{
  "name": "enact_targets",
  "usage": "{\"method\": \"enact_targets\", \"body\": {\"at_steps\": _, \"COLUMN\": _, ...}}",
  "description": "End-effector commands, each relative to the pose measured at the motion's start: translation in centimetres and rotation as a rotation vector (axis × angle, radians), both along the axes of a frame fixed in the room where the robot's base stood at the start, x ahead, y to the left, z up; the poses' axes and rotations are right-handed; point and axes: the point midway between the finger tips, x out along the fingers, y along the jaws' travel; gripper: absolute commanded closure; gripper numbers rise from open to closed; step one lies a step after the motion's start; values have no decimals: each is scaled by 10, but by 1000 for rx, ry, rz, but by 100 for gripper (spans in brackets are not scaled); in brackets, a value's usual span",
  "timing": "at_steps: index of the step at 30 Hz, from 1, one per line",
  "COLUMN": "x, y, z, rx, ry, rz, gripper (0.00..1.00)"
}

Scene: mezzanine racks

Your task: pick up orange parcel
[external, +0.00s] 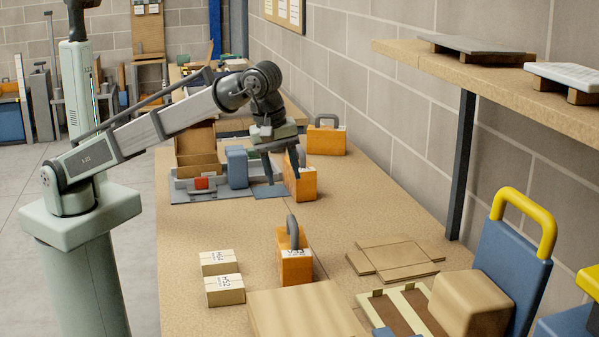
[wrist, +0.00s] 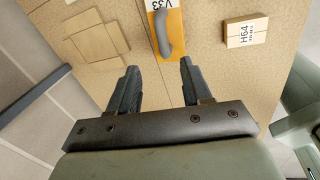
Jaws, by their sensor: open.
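An orange parcel (external: 295,269) with a grey loop handle and a white label stands upright on the table in the external view. In the wrist view an orange parcel (wrist: 178,14) with a grey handle and a label like "V33" shows at the top, beyond my fingertips. A second orange parcel (external: 304,187) stands farther back beside my gripper, partly hidden by it. A third orange parcel (external: 327,143) stands behind that, near the wall. My gripper (external: 283,175) is open and points down above the table. Its fingers (wrist: 160,68) are apart with only bare tabletop between them.
Two small cream boxes (external: 225,290) lie left of the near parcel. Flat cardboard sheets (external: 395,258) lie to its right. A blue case (external: 237,168) and open brown box (external: 198,152) stand left of my gripper. A shelf (external: 430,56) overhangs the right side.

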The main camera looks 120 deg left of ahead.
Motion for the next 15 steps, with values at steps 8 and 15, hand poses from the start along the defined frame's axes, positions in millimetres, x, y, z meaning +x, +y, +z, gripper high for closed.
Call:
{"method": "enact_targets", "body": {"at_steps": 8, "x": 5, "y": 5, "z": -43, "rx": 1, "ry": 3, "rz": -4, "gripper": 51}}
{"method": "enact_targets", "body": {"at_steps": 15, "x": 11, "y": 9, "z": -74, "rx": 1, "ry": 2, "rz": -3, "gripper": 51}}
